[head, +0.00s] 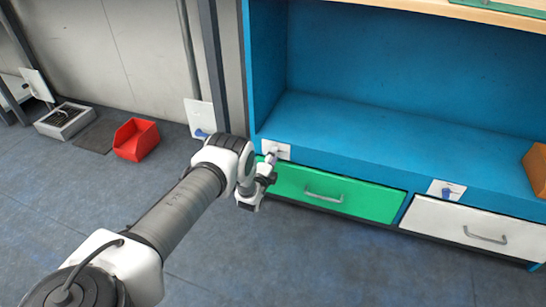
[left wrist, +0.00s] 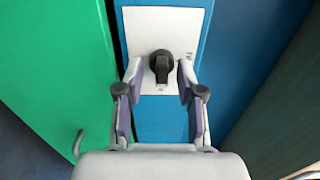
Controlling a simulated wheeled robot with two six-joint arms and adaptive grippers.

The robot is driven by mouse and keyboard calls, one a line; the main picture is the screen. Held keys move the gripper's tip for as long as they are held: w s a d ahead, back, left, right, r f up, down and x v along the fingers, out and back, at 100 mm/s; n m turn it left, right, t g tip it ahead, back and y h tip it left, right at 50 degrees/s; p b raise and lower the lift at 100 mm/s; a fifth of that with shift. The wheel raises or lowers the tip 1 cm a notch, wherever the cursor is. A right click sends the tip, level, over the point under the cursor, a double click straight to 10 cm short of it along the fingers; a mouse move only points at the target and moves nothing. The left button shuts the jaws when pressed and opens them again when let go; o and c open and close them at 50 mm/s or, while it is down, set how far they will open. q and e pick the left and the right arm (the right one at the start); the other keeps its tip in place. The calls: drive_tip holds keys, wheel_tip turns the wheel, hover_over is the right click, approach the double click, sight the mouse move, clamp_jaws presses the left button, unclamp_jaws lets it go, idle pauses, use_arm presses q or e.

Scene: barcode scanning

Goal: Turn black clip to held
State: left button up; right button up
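The black clip (left wrist: 161,65) is a dark knob on a white plate (left wrist: 178,26) fixed to the blue cabinet front, seen in the left wrist view. In that view it stands upright, in line with the plate's long side. My left gripper (left wrist: 160,78) is open, with one finger on each side of the clip and a visible gap to each. In the head view my left gripper (head: 271,160) is at the white plate (head: 283,150) above the green drawer (head: 330,190); the clip is hard to make out there. My right gripper is not in view.
A white drawer (head: 450,228) with another plate and blue knob (head: 449,191) is to the right. The cabinet shelf (head: 380,125) is mostly bare, with an orange box (head: 536,168) at its right edge. A red bin (head: 136,139) stands on the floor at left.

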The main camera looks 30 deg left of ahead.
use_arm(q)
drive_tip(key=v, duration=1.2)
drive_tip(key=shift+r, duration=0.1)
